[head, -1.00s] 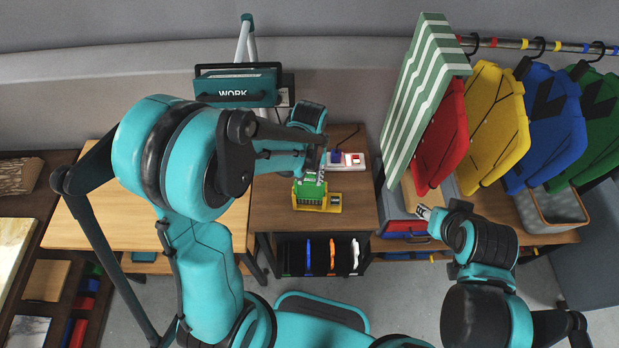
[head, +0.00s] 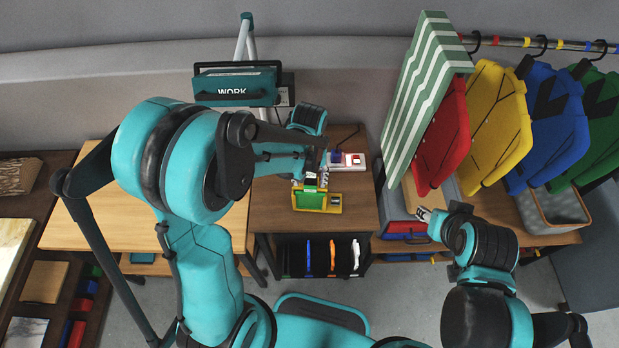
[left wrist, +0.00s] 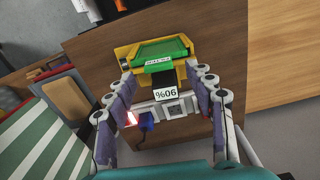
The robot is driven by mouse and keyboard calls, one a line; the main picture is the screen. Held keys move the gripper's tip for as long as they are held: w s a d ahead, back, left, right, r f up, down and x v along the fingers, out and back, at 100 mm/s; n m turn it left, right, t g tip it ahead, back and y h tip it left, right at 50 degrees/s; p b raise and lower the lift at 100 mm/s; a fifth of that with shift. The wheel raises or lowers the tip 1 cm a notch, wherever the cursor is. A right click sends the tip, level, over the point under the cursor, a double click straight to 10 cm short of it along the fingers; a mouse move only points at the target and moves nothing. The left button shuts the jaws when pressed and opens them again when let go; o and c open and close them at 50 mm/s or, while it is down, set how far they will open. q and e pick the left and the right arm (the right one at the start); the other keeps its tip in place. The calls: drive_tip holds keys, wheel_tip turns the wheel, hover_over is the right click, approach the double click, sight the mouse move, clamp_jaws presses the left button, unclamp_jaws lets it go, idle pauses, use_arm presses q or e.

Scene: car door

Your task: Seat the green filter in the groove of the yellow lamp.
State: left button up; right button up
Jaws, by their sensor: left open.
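The yellow lamp (head: 334,203) lies on the small brown table, with the green filter (head: 309,200) within its frame. In the left wrist view the green filter (left wrist: 162,50) lies inside the yellow lamp's frame (left wrist: 124,54); its dark tab with a white label points toward my gripper. Whether it is fully down in the groove I cannot tell. My left gripper (head: 310,180) is open above the lamp; in the left wrist view its fingers (left wrist: 160,80) stand apart on both sides of the tab. My right gripper (head: 424,213) is away at the right, its jaws too small to judge.
A white power strip (head: 346,160) with a red switch and blue plug lies behind the lamp. A teal WORK box (head: 236,87) stands at the back. A striped green board (head: 423,90) and coloured hanging panels (head: 494,110) are at the right.

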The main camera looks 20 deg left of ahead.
use_arm(q)
drive_tip(key=shift+r, duration=0.25)
wheel_tip(320, 180, up, 13)
drive_tip(key=p, duration=0.4)
drive_tip(key=s+a+r+m+t, duration=0.1)
drive_tip(key=s+a+r+t, duration=0.1)
drive_tip(key=s, duration=0.3)
drive_tip(key=s+a+r+m+t, duration=0.1)
drive_tip(key=s+a+r+t, duration=0.1)
drive_tip(key=s+t, duration=0.3)
drive_tip(key=shift+a+r, duration=0.25)
drive_tip(key=shift+r, duration=0.05)
drive_tip(key=shift+f+b, duration=0.1)
drive_tip(key=shift+b, duration=0.25)
wheel_tip(320, 180, down, 15)
drive_tip(key=b, duration=1.5)
drive_tip(key=shift+f, duration=0.2)
drive_tip(key=shift+s, duration=0.1)
